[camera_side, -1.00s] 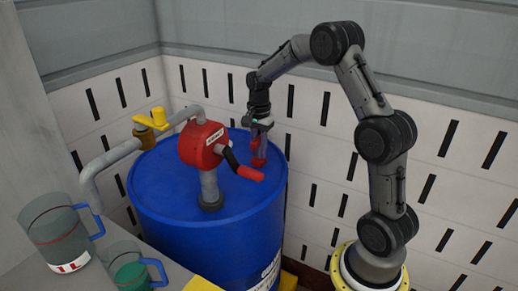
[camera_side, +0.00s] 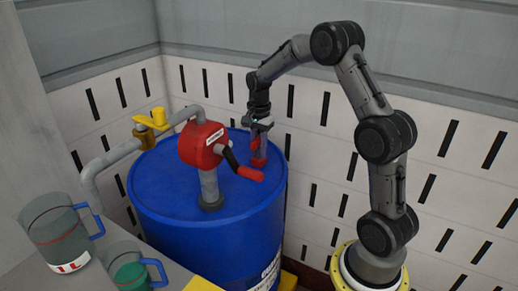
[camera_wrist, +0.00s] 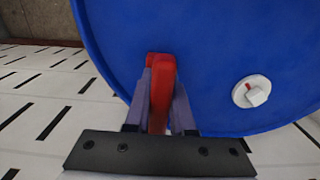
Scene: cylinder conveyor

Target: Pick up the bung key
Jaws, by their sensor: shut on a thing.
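The bung key is red (camera_wrist: 160,95) and stands between my gripper's two grey fingers in the wrist view. My gripper (camera_wrist: 160,105) is shut on it. In the side view my gripper (camera_side: 259,146) points down at the back right of the blue drum's top, behind the pump's crank. Red parts of the key (camera_side: 258,163) show at and below the fingers, low over the drum top. I cannot tell whether the key still touches the drum (camera_side: 160,190). The fingers hide part of the key.
A white bung (camera_wrist: 252,92) sits on the drum top right of the key. A red hand pump (camera_side: 203,146) with a crank (camera_side: 245,171) stands close to my gripper. A grey pipe (camera_side: 108,160) with a yellow valve is left. Two jugs (camera_side: 55,230) stand at front left.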

